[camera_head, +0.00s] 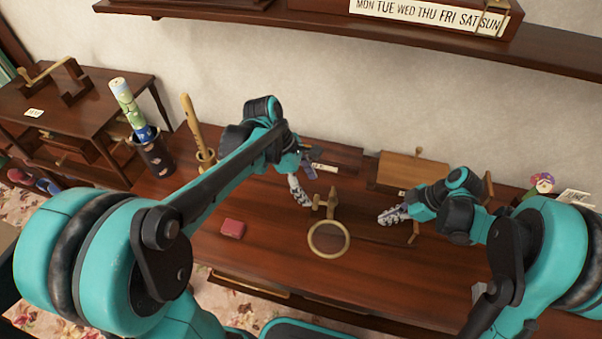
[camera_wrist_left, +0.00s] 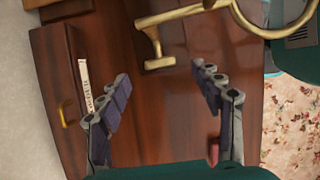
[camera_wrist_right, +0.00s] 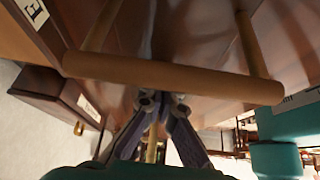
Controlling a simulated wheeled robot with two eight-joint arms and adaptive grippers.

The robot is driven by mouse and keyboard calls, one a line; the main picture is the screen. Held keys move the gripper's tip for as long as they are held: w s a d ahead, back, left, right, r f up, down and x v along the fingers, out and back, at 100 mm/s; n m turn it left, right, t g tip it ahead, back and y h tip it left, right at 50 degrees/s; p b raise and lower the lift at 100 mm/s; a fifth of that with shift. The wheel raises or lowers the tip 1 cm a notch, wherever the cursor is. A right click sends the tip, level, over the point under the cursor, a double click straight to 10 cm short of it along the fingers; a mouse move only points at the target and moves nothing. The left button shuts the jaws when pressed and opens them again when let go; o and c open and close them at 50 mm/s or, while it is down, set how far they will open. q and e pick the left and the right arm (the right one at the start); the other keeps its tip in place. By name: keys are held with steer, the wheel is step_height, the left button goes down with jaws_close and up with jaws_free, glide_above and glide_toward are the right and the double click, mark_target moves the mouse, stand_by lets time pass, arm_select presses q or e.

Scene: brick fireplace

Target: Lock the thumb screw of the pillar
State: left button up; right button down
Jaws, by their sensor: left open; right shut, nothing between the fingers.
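A brass pillar (camera_head: 329,204) with a large ring (camera_head: 328,254) on its arm stands mid-table. In the left wrist view, the brass arm (camera_wrist_left: 182,13) and part of the ring show at the top, with a short brass post (camera_wrist_left: 154,46) below the arm. I cannot tell for certain which part is the thumb screw. My left gripper (camera_head: 300,190) is open and empty just left of the pillar; its fingers (camera_wrist_left: 160,75) do not touch the brass. My right gripper (camera_head: 390,217) is shut and empty, right of the pillar. Its fingertips (camera_wrist_right: 164,99) are close to a wooden bar (camera_wrist_right: 170,77).
A wooden box (camera_head: 412,170) stands behind the right gripper. A small red block (camera_head: 232,229) lies at front left. A wooden holder (camera_head: 205,158) with a tall stick and a dark cup (camera_head: 155,158) stand at the left. The table in front of the ring is clear.

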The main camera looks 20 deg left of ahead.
arm_select(q)
steer(key=v, duration=0.6)
steer(key=shift+r, duration=0.1)
steer(key=shift+r+p, duration=2.1)
steer(key=shift+p, duration=0.1)
arm_select(e)
steer(key=shift+r, duration=3)
